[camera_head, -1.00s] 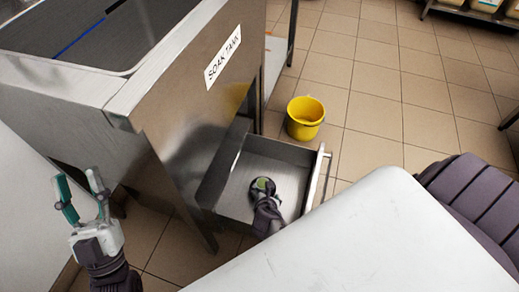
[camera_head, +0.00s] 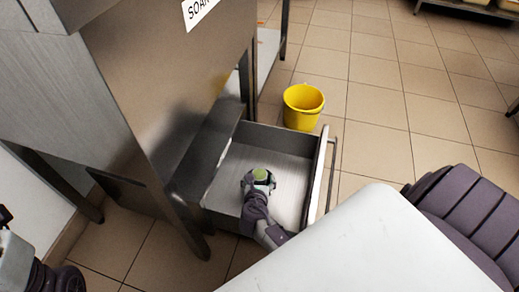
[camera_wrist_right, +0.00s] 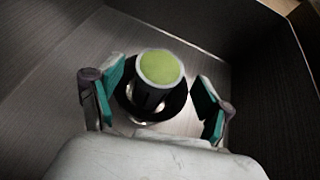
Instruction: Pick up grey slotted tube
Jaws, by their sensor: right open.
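In the right wrist view, an upright dark tube-like piece (camera_wrist_right: 147,97) has a pale rim and a green top, with a round dark base or flange around it. It seems to be the slotted tube. It stands on the floor of the open drawer (camera_head: 290,175). My right gripper (camera_wrist_right: 157,108) is open, its teal finger pads on either side of the piece and apart from it. In the head view this gripper (camera_head: 259,178) reaches down into the drawer, hiding most of the piece except some green. My left gripper is mostly cut off at the lower left edge.
The drawer's walls and front handle (camera_head: 332,175) surround my right gripper. The steel soak tank (camera_head: 160,80) stands at left. A yellow bucket (camera_head: 303,107) is on the tiled floor behind the drawer. Open floor lies to the right.

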